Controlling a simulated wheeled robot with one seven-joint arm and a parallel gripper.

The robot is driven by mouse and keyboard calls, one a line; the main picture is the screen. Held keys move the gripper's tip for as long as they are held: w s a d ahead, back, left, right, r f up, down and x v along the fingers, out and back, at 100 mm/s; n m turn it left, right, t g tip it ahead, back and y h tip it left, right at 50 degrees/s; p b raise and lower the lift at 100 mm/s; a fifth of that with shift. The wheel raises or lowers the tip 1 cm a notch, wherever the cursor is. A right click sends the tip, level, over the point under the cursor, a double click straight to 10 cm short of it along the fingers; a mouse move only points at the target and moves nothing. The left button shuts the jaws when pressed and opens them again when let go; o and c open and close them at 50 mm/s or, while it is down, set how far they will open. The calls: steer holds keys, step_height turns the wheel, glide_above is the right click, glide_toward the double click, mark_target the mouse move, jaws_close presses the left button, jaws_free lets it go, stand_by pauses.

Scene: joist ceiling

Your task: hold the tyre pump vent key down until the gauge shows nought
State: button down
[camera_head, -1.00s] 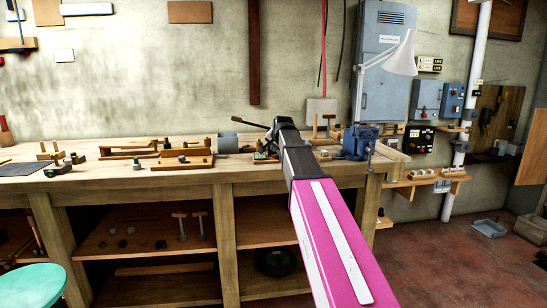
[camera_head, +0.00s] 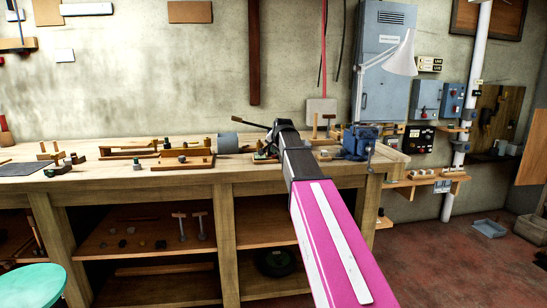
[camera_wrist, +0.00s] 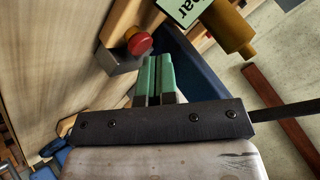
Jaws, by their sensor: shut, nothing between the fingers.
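In the wrist view, my gripper (camera_wrist: 157,60) has its two green fingers together, with nothing between them. A red round knob (camera_wrist: 140,43) sits on a small block just beyond the fingertips; I cannot tell whether they touch, or whether it is the vent key. A pale green plate (camera_wrist: 183,9) lettered "bar", likely part of the gauge, is cut off by the top edge. Its needle and zero mark are out of view. A brass-coloured cylinder (camera_wrist: 231,34) is beside it. In the head view, my arm hides the fingertips and most of the pump area on the bench.
The wooden workbench (camera_head: 150,181) holds wooden fixtures (camera_head: 186,161) left of my arm. A grey round container (camera_head: 228,143) stands close by on the left, and a blue vice (camera_head: 358,142) on the right. A white lamp (camera_head: 401,58) overhangs the bench's right end.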

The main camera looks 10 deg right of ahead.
mark_target(275, 155)
steer(key=shift+f, duration=0.4)
stand_by(0.4)
stand_by(1.8)
steer(key=shift+r, duration=0.85)
steer(key=shift+r, duration=0.1)
steer(key=shift+r, duration=2.4)
steer(key=shift+s, duration=0.1)
